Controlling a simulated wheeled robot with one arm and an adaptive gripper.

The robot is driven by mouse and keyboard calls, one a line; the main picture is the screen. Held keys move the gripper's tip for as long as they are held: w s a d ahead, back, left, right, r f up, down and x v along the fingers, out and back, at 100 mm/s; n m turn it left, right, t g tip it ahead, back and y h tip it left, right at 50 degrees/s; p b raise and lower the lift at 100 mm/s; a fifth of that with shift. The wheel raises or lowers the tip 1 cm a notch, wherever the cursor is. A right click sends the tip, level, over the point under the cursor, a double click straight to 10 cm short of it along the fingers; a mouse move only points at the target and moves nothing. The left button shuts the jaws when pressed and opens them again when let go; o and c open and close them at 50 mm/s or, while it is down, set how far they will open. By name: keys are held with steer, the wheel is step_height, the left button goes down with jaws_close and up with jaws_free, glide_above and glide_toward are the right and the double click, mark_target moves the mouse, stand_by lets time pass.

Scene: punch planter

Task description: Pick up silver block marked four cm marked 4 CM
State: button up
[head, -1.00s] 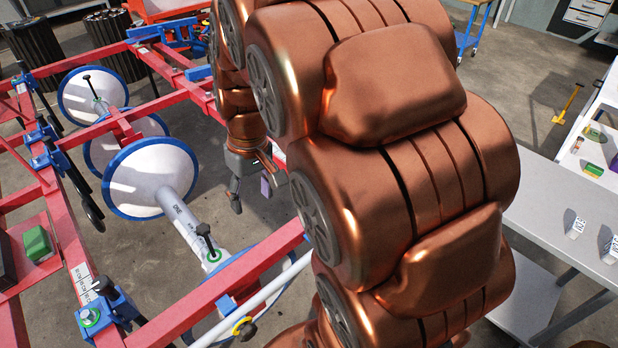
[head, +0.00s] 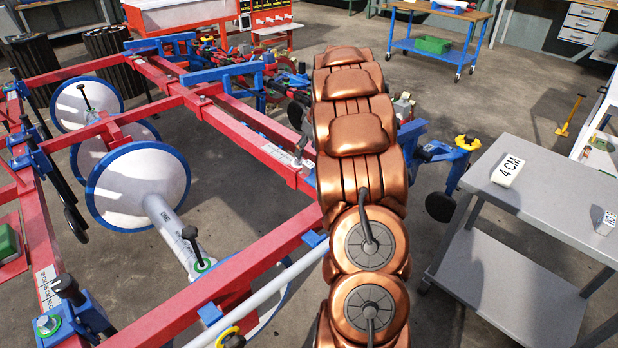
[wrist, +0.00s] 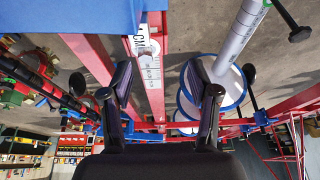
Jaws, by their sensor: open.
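The silver-white block marked 4 CM (head: 507,170) lies on the grey table at the right in the head view, near the table's far left corner. In the head view my copper arm stands left of the table, and the gripper cannot be made out there. The block cannot be made out in the wrist view.
A second small marked block (head: 606,222) stands on the grey table (head: 560,195) near the right edge. A red and blue frame (head: 250,260) with white discs (head: 138,190) fills the left. A blue cart (head: 430,50) stands at the back.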

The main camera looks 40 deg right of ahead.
mark_target(309, 163)
steer(key=shift+w+d+f, duration=0.1)
steer(key=shift+d+f, duration=0.8)
steer(key=shift+d, duration=0.3)
steer(key=shift+d+f, duration=0.15)
steer(key=shift+f, duration=0.15)
steer(key=shift+b+x, duration=0.3)
steer(key=shift+x, duration=0.75)
steer(key=x, duration=0.4)
steer(key=shift+d+f, duration=0.15)
steer(key=shift+f, duration=0.5)
steer(key=shift+c, duration=0.3)
steer(key=shift+r, duration=0.1)
jaws_close()
